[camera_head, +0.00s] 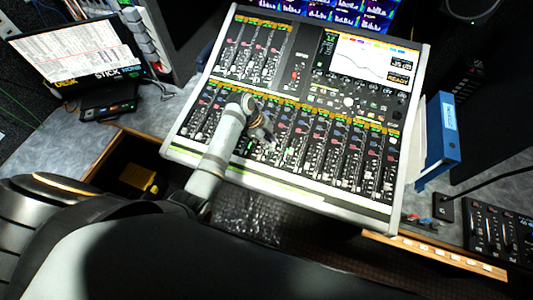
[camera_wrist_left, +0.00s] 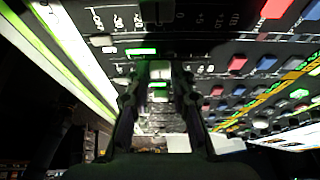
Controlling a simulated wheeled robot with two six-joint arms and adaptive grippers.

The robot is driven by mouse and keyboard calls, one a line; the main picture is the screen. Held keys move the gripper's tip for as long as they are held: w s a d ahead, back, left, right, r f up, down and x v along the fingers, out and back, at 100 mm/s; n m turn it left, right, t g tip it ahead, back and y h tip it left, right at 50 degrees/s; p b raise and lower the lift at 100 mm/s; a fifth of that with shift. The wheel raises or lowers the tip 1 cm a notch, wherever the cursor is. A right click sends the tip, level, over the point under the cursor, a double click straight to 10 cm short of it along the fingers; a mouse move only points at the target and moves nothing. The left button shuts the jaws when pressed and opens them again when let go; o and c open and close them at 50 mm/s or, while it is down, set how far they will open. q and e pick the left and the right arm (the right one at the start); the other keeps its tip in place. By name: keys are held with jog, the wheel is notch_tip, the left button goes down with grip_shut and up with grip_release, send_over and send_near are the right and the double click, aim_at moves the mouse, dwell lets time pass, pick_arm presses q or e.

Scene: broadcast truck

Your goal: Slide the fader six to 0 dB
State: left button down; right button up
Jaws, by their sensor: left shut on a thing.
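The mixing console (camera_head: 412,120) fills the middle of the head view, tilted, with rows of channel strips and faders. My left gripper (camera_head: 268,139) reaches over its lower fader bank from the left. In the left wrist view the two fingers of this gripper (camera_wrist_left: 158,92) are shut on a pale fader cap (camera_wrist_left: 160,70), close to the panel. Which channel number this fader has is too small to read, and in the head view the gripper hides the cap. My right gripper is in neither view.
A laptop-like screen (camera_head: 78,45) stands at the left and a blue binder (camera_head: 440,135) at the right of the console. A small control panel (camera_head: 497,232) lies at the lower right. A yellow object (camera_head: 138,177) sits in a dark recess at the lower left.

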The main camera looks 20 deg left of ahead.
pick_arm(q)
jog(key=shift+w, duration=0.9)
jog(key=shift+r, duration=0.15)
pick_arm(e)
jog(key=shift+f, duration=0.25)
pick_arm(q)
jog(key=c, duration=1.2)
grip_release()
jog(key=shift+o, duration=0.2)
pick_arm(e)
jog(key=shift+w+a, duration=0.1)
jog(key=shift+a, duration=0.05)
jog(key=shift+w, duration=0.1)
pick_arm(q)
jog(key=v, duration=1.2)
